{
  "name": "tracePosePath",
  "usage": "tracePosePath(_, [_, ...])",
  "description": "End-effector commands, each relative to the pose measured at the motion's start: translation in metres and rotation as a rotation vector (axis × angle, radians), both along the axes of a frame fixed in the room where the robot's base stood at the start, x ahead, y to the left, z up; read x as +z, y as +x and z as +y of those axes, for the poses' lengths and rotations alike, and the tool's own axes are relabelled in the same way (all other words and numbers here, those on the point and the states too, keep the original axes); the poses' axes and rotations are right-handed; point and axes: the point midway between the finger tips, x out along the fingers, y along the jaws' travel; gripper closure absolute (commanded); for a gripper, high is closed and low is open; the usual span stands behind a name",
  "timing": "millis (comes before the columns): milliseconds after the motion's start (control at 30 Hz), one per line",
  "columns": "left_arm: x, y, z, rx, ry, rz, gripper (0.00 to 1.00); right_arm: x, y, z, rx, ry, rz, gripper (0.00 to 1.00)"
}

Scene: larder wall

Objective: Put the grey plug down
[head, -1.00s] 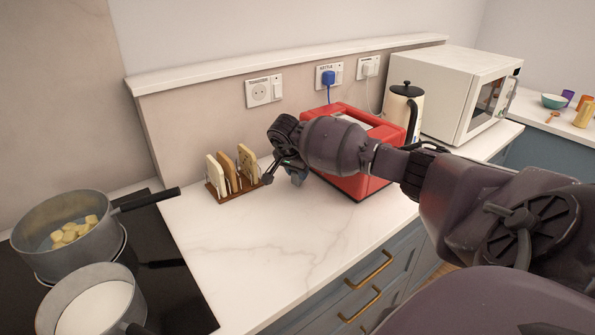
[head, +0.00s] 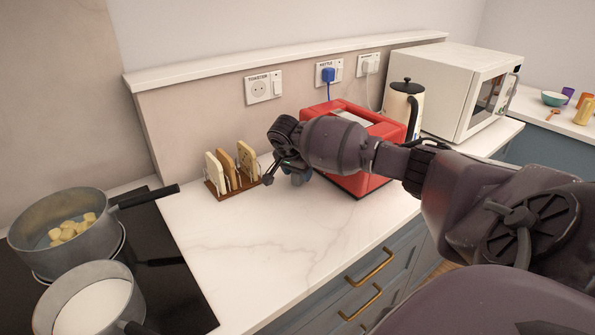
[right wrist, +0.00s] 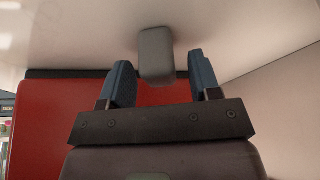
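The grey plug (right wrist: 156,52) shows in the right wrist view as a small rounded block against the pale counter. It is between and slightly beyond the two blue fingertips of my right gripper (right wrist: 160,68), with a gap on each side. My right gripper is open. In the head view my right gripper (head: 284,179) is low over the counter, between the toast rack and the red toaster. I cannot make out the plug in the head view. My left gripper is not in view.
The red toaster (head: 356,184) is right beside my right gripper. A toast rack (head: 214,193) with slices stands to the left. The counter (head: 260,235) in front is clear. Pans (head: 88,250) stand on the hob. The toaster socket (head: 258,89) is empty; a blue plug (head: 328,75) fills the kettle socket.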

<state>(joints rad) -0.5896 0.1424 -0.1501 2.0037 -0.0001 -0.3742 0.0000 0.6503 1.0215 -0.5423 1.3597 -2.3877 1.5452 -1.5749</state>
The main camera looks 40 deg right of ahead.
Motion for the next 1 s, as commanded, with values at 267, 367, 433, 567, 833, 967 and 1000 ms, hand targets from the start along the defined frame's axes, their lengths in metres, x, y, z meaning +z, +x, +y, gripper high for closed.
tracePosePath(267, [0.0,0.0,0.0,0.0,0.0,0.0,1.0,0.002,0.0,0.0,0.0,0.0,0.0,0.43])
tracePosePath(367, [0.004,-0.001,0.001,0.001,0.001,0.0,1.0,0.009,0.0,0.0,0.0,0.002,-0.002,0.43])
tracePosePath(433, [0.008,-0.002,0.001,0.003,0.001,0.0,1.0,0.018,0.0,0.001,-0.001,0.002,-0.004,0.43])
tracePosePath(567, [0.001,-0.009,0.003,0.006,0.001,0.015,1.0,0.038,-0.002,0.009,0.003,-0.003,-0.005,0.43])
tracePosePath(833, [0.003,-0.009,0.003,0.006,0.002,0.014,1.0,0.086,-0.008,0.029,0.002,-0.002,-0.002,0.43])
tracePosePath(967, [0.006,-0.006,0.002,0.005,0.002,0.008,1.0,0.104,-0.011,0.036,0.0,-0.002,-0.001,0.43])
tracePosePath(1000, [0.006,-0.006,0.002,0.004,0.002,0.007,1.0,0.109,-0.011,0.038,0.0,-0.001,-0.001,0.43])
